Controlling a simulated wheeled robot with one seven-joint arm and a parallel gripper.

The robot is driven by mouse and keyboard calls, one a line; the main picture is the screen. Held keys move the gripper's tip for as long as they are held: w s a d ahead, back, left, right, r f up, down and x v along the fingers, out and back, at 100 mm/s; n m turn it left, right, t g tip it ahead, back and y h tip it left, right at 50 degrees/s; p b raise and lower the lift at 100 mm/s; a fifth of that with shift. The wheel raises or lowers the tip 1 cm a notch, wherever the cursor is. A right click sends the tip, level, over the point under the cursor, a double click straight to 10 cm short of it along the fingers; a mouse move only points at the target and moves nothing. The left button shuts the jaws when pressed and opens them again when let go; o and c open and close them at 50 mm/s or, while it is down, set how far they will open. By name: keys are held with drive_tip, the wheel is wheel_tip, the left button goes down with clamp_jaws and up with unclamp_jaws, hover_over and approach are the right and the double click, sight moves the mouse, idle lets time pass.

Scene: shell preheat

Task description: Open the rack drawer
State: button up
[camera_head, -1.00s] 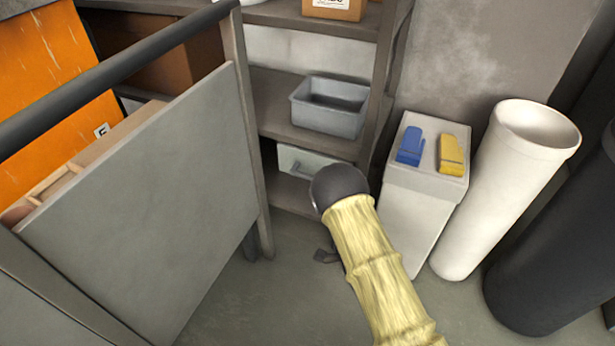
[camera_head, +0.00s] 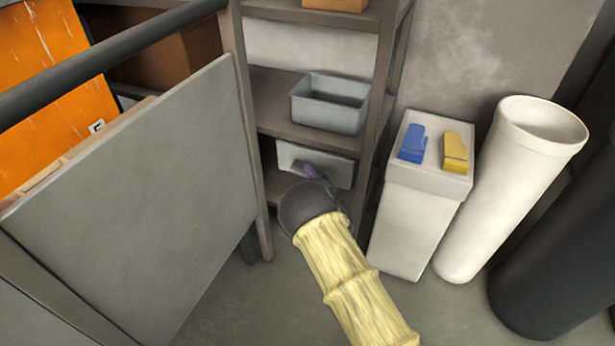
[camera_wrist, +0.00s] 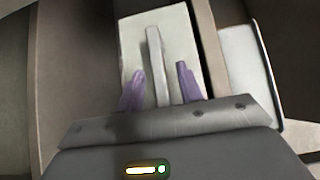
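The rack drawer (camera_head: 338,173) is a pale front low in the shelf rack, under the grey bin. It looks closed. In the wrist view the drawer front (camera_wrist: 183,35) fills the upper middle, with its light grey bar handle (camera_wrist: 154,45) running away from me. My gripper (camera_wrist: 160,72) has two purple fingers, apart, one on each side of the near part of the handle. The left finger is close to the bar; whether it touches I cannot tell. A gap shows on the right. In the head view my gripper (camera_head: 314,172) is at the drawer front and partly hides it.
A grey bin (camera_head: 330,105) stands on the shelf above the drawer. A white box (camera_head: 408,225) with a blue clip (camera_head: 413,143) and a yellow clip (camera_head: 455,150) stands right of the rack, beside a white tube (camera_head: 510,190). A grey panel (camera_head: 140,200) stands at left.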

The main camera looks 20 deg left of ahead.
drive_tip(key=shift+w+a, duration=0.5)
clamp_jaws()
drive_tip(key=shift+d, duration=0.2)
